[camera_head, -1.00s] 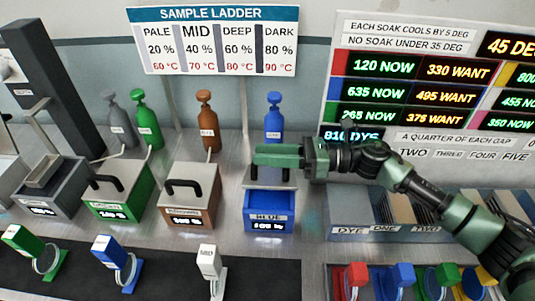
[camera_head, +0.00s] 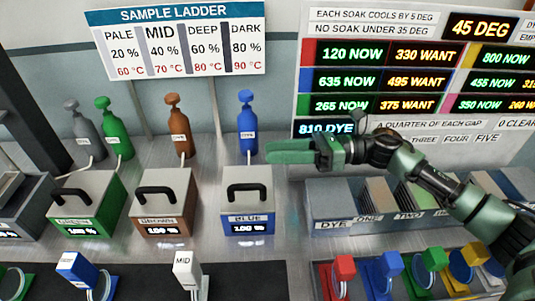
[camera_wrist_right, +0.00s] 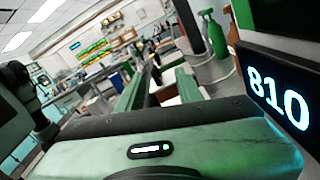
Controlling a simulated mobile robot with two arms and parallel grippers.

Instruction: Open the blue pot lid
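The blue pot (camera_head: 247,226) stands on the bench below the blue bottle, with a blue front and a "BLUE" label. Its grey lid (camera_head: 234,204) lies flat on top, with a black arched handle (camera_head: 248,187) upright on it. My right gripper (camera_head: 275,151) is behind and slightly right of the lid, higher than the handle and apart from it, fingers pointing left. In the right wrist view its two green fingers (camera_wrist_right: 160,80) are spread with a gap between them and nothing held. The pot's inside is hidden. My left gripper is not in view.
The brown pot (camera_head: 165,222) and green pot (camera_head: 88,220) stand to the left, lids on. The blue bottle (camera_head: 247,120) stands close behind the lid. The dye rack (camera_head: 335,222) is to the right. Colored sample holders (camera_head: 392,262) line the front right.

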